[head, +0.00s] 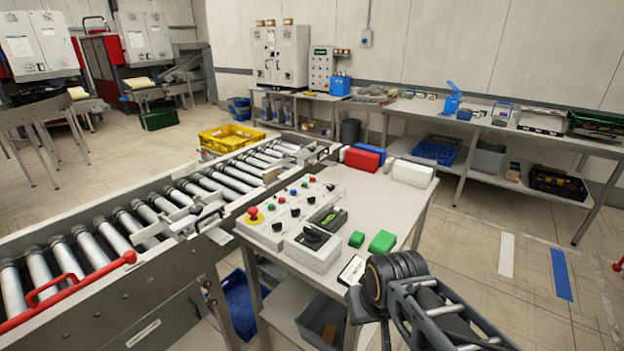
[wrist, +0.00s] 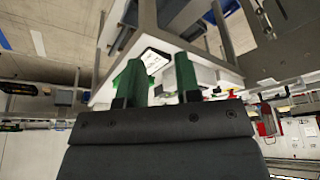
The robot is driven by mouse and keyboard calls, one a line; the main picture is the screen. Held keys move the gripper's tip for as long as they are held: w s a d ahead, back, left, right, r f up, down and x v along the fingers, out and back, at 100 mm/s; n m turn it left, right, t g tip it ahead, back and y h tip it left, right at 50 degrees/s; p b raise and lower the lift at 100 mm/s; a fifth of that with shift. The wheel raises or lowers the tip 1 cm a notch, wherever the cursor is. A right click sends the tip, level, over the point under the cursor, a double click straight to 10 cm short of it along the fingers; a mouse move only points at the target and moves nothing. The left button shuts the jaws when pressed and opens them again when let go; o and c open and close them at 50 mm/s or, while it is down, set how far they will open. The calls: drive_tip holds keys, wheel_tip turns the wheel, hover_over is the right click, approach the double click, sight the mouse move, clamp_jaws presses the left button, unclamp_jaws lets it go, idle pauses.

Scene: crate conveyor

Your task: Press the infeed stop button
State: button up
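The control panel (head: 284,222) is a pale sloped box on the table beside the conveyor. It carries a red mushroom button on a yellow base (head: 253,214), several small red, green and blue buttons, and black knobs. The labels are too small to read, so I cannot tell which is the infeed stop button. My gripper shows in the wrist view (wrist: 158,78), with two green fingers apart and nothing held between them. A white card (wrist: 153,59) shows beyond the gap. In the head view my arm is at the lower right, clear of the panel.
The roller conveyor (head: 100,262) runs along the left.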

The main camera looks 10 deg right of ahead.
clamp_jaws()
idle(1.4)
